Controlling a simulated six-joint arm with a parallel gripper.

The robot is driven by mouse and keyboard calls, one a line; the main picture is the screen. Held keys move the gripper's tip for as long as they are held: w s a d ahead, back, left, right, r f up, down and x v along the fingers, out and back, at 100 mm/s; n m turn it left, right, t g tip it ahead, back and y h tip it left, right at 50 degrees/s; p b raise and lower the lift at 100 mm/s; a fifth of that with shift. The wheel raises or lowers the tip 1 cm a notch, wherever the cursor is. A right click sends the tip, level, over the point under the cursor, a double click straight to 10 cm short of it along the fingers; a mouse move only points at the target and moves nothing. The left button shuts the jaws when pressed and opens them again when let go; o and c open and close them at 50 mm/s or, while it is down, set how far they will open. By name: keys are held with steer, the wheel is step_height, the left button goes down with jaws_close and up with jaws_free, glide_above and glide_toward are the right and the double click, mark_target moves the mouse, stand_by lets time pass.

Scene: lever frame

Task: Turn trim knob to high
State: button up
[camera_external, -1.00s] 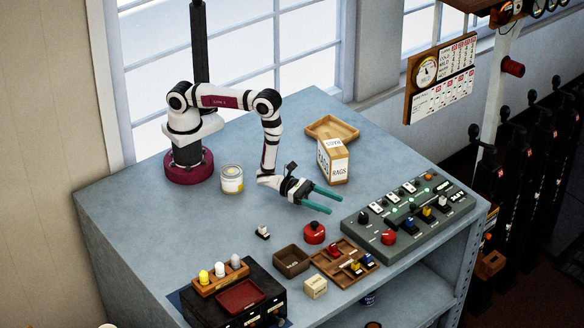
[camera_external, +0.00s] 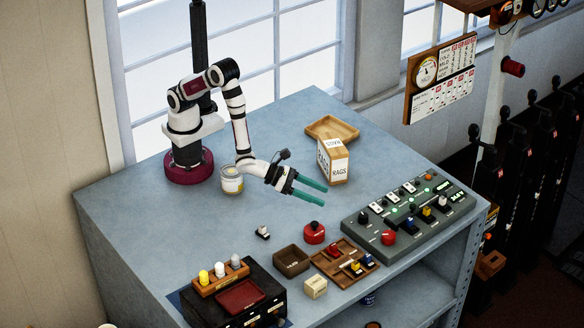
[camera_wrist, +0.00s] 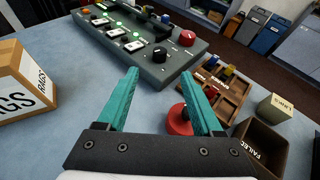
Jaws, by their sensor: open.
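The grey control panel (camera_external: 410,215) lies at the right of the bench, with several switches, lit green lamps, a black knob (camera_external: 362,217) and a red knob (camera_external: 388,237). In the wrist view the panel (camera_wrist: 150,75) is ahead, with the black knob (camera_wrist: 159,55) and red knob (camera_wrist: 187,38) near its right end. Labels are too small to read, so I cannot tell which is the trim knob. My gripper (camera_external: 324,195) is open and empty above the bench, left of the panel and apart from it. Its teal fingers (camera_wrist: 160,73) point toward the panel.
A red round piece with a black top (camera_external: 314,232) sits on the bench, partly behind a finger in the wrist view. A RAGS box (camera_external: 333,160), wooden sorting tray (camera_external: 330,262), brown bin (camera_external: 291,261) and can (camera_external: 232,180) stand around.

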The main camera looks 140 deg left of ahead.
mark_target(363, 215)
steer(key=x, duration=1.5)
steer(key=shift+w+f, duration=0.2)
steer(key=shift+f, duration=0.05)
jaws_close()
